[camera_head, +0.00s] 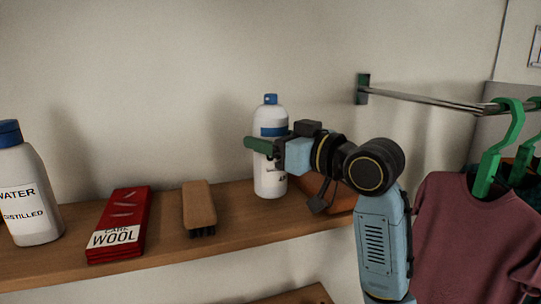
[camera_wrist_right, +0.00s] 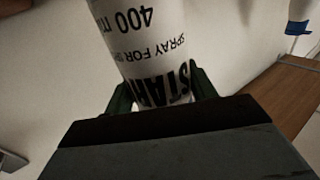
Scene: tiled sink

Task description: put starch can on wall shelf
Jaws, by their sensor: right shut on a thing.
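The starch can (camera_head: 270,178) is white with a blue band and blue cap. It stands upright at the wooden wall shelf (camera_head: 165,246), right of the brush; I cannot tell whether its base touches the board. My right gripper (camera_head: 262,147) reaches in from the right and is shut on the can around its upper middle. In the right wrist view the can (camera_wrist_right: 150,45) fills the space between the green fingers (camera_wrist_right: 163,98), with its printed label facing the camera. My left gripper is in neither view.
A distilled water bottle (camera_head: 27,190), a red wool packet (camera_head: 119,224) and a wooden brush (camera_head: 199,207) stand or lie on the shelf to the left. A brown object (camera_head: 325,192) is partly hidden behind my arm. A metal rail (camera_head: 430,99) with a maroon shirt (camera_head: 475,240) is at right.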

